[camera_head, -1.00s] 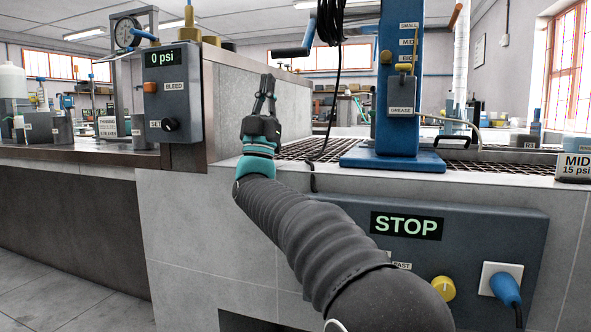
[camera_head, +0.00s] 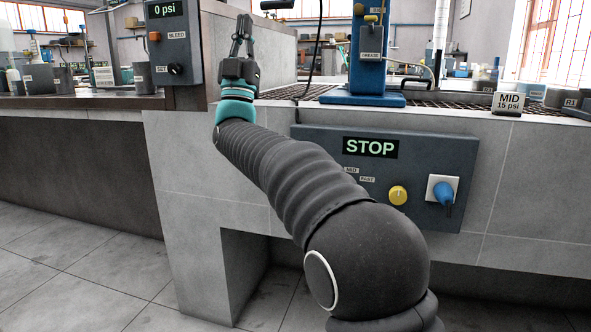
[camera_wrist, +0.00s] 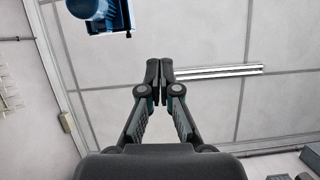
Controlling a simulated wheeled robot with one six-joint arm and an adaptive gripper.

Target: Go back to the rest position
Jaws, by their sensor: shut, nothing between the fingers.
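My gripper (camera_head: 243,27) is at the upper left of centre in the head view, pointing up, above the level of the bench top. In the wrist view my gripper (camera_wrist: 160,72) has its fingertips together with nothing between them. Behind it the wrist view shows the ceiling with a lit lamp (camera_wrist: 215,71). My arm in its dark ribbed sleeve runs from the lower right up to the gripper, in front of the bench.
A 0 psi box (camera_head: 172,45) is at left. The floor (camera_head: 75,255) at left is clear.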

